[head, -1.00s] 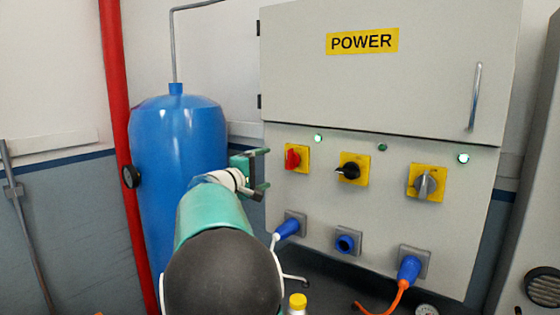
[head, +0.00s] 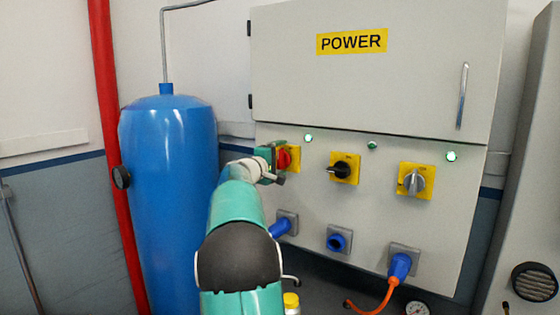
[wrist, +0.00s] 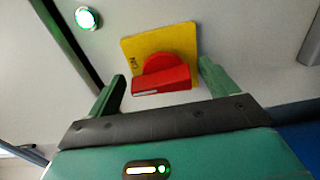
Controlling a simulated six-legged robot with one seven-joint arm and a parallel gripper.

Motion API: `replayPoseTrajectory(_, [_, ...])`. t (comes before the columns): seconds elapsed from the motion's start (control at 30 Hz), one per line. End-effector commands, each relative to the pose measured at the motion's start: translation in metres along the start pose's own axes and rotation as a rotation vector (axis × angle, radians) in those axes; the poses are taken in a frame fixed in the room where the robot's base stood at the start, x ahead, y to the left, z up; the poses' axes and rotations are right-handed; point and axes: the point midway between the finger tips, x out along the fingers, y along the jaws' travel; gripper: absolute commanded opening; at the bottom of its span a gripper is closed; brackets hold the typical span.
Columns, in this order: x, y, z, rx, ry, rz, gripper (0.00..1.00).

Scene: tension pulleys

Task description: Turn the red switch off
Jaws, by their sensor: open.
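The red switch (head: 284,158) is a rotary knob on a yellow plate, at the left of the switch row on the grey power cabinet. In the wrist view the red switch (wrist: 161,74) sits between my two fingers, with its handle bar toward me and part of the word "ON" readable on the yellow plate (wrist: 180,38). My gripper (wrist: 160,90) is open, one finger on each side of the knob, with gaps showing. In the head view my gripper (head: 279,164) is at the switch and partly covers it.
A black switch (head: 341,171) and a grey switch (head: 414,182) are to the right. Blue plugs and sockets (head: 339,240) are below. A blue tank (head: 170,190) stands close left of my arm. Green lamps (head: 308,138) are above the switches.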

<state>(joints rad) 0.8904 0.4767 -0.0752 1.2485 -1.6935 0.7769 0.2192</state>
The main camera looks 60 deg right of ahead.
Motion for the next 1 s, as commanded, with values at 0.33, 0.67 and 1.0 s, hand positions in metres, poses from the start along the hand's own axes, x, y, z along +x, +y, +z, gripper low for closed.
replayPoseTrajectory(0.33, [-0.0003,0.0001,0.0003,0.0,-0.001,0.0,0.41])
replayPoseTrajectory(0.67, [-0.0005,0.0001,0.0001,-0.03,-0.001,0.0,0.41])
replayPoseTrajectory(1.0, [-0.0012,0.0002,-0.0017,-0.222,0.0,0.001,0.41])
